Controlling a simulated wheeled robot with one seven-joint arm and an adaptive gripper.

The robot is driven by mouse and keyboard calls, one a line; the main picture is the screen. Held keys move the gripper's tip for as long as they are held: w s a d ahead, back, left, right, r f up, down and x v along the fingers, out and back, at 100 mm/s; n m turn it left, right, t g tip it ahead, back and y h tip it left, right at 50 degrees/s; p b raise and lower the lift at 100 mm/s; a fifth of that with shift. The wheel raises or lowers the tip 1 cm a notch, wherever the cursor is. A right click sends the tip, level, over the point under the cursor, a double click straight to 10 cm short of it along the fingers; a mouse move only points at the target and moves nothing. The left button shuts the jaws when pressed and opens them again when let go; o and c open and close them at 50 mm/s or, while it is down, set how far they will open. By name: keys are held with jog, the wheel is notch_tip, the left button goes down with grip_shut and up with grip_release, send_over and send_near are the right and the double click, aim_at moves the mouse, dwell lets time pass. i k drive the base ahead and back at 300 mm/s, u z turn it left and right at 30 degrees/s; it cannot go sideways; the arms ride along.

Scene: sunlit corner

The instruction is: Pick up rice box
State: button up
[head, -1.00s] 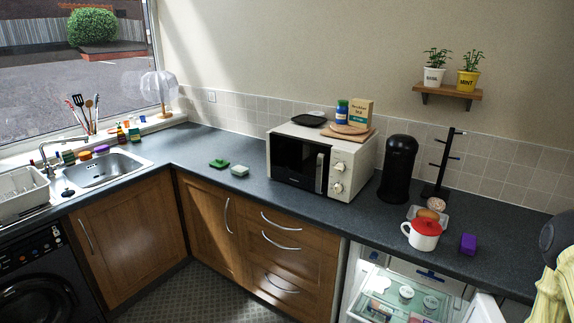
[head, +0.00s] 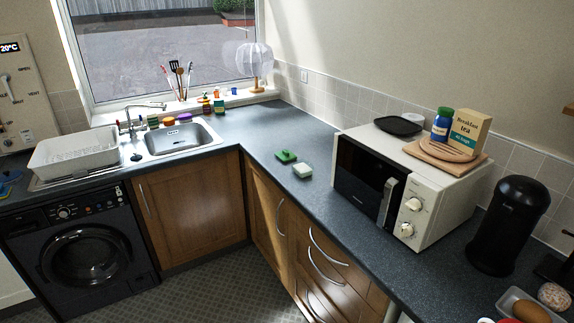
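I cannot make out a box marked as rice in the head view. Several small coloured packets and bottles (head: 219,107) stand by the window sill behind the sink, too small to read. My gripper is not in view.
A white microwave (head: 393,190) stands on the dark counter (head: 262,122), with a black canister (head: 508,224) to its right. A green sponge (head: 286,156) and a pale block (head: 303,171) lie left of it. A sink (head: 180,137), dish rack (head: 75,152) and washing machine (head: 78,243) are at left. The floor (head: 215,295) in front looks clear.

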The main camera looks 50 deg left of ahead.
aim_at(303, 169)
jog(key=u, duration=0.55)
jog(key=i, duration=0.6)
jog(key=u, duration=1.15)
jog(key=i, duration=0.35)
jog(key=u, duration=0.25)
